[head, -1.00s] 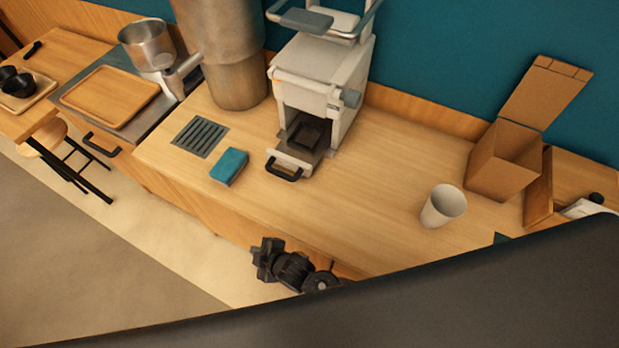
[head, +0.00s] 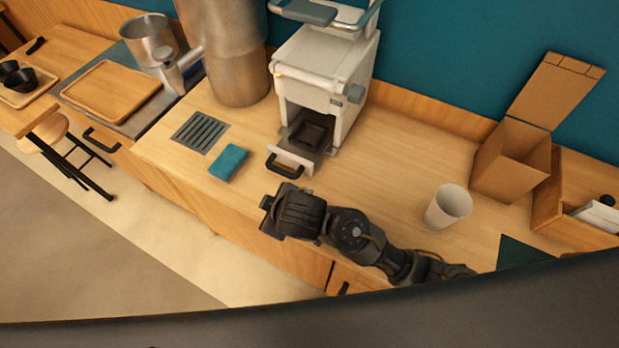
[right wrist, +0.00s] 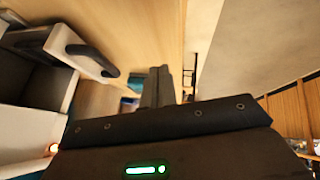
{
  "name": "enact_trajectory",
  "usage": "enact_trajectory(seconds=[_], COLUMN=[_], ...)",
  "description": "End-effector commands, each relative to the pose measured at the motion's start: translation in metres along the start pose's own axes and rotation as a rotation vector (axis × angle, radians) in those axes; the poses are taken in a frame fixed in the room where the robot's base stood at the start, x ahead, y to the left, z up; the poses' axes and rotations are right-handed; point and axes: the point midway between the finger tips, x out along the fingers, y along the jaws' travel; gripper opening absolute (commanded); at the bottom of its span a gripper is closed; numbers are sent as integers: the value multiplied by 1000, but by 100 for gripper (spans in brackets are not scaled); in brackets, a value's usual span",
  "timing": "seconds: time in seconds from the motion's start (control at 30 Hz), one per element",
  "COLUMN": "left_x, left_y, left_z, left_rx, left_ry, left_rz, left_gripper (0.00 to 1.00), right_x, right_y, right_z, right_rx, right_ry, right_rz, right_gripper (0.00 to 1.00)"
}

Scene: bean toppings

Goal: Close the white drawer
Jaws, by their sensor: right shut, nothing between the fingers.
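The white drawer (head: 293,157) sticks out from the lower front of the white machine (head: 325,75), open, with a dark tray inside. It has a black handle (head: 284,168) on its front. My right gripper (head: 268,211) is shut and empty, over the counter's front edge, just in front of the handle and apart from it. In the right wrist view its closed fingers (right wrist: 158,86) point away, with the drawer front (right wrist: 62,47) and handle (right wrist: 92,60) to their left. My left gripper is not in view.
A teal sponge (head: 229,163) lies left of the drawer, beside a metal grate (head: 199,132). A white cup (head: 447,207) and an open cardboard box (head: 512,160) stand to the right. The counter right of the machine (head: 400,150) is mostly clear.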

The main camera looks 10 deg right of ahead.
Motion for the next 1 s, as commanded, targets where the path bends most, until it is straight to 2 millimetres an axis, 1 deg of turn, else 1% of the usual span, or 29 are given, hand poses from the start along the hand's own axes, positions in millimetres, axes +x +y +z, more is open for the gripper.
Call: enact_trajectory(seconds=[0.03,0.1,0.2,0.33,0.47,0.57,0.67,0.77,1.0], left_x=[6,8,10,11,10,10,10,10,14], left_y=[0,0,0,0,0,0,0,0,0], left_z=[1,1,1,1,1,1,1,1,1], left_rx=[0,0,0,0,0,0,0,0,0], left_ry=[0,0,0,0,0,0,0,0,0], left_rz=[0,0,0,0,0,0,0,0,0], left_gripper=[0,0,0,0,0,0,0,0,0], right_x=[-10,-26,-43,-54,-55,-51,-40,-23,26], right_y=[12,27,43,53,55,56,59,63,75], right_z=[7,16,26,33,34,35,37,41,50], right_rx=[18,48,83,107,112,110,109,108,108], right_ry=[-35,-84,-130,-157,-162,-164,-165,-167,-166], right_rz=[47,111,187,238,247,247,248,247,247], right_gripper=[0,0,0,0,0,0,0,0,0])
